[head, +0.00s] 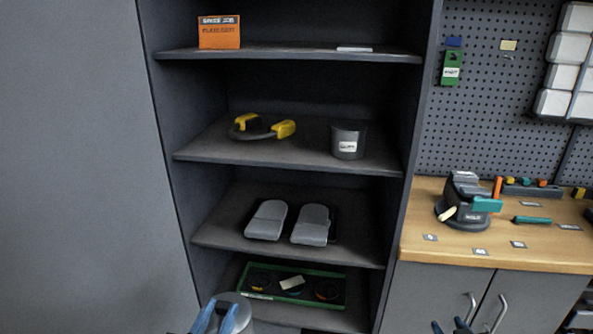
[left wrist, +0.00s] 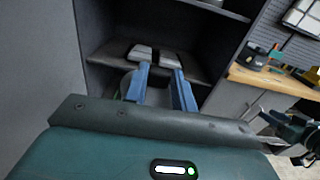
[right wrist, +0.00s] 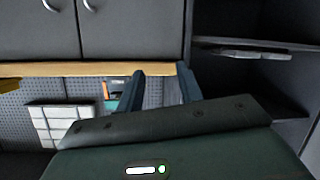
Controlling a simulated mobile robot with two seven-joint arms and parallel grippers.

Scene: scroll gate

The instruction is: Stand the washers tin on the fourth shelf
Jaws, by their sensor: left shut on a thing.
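My left gripper (head: 222,317) is at the bottom edge of the head view, shut on a grey round tin (head: 240,303) in front of the cabinet's lower shelves. The tin also shows partly behind the fingers in the left wrist view (left wrist: 123,88); its label is not visible. Another dark grey tin (head: 348,142) with a white label stands upright on the shelf with the yellow earmuffs; its label is too small to read. My right gripper (head: 450,327) is low in front of the bench cupboard. In the right wrist view its fingers (right wrist: 162,85) are apart and empty.
The top visible shelf (head: 290,54) holds an orange box (head: 219,32). Yellow earmuffs (head: 262,127) sit below it. Two grey pads (head: 288,222) lie on the shelf below those. A green-edged tray (head: 292,286) fills much of the lowest visible shelf. A wooden bench (head: 540,245) stands right.

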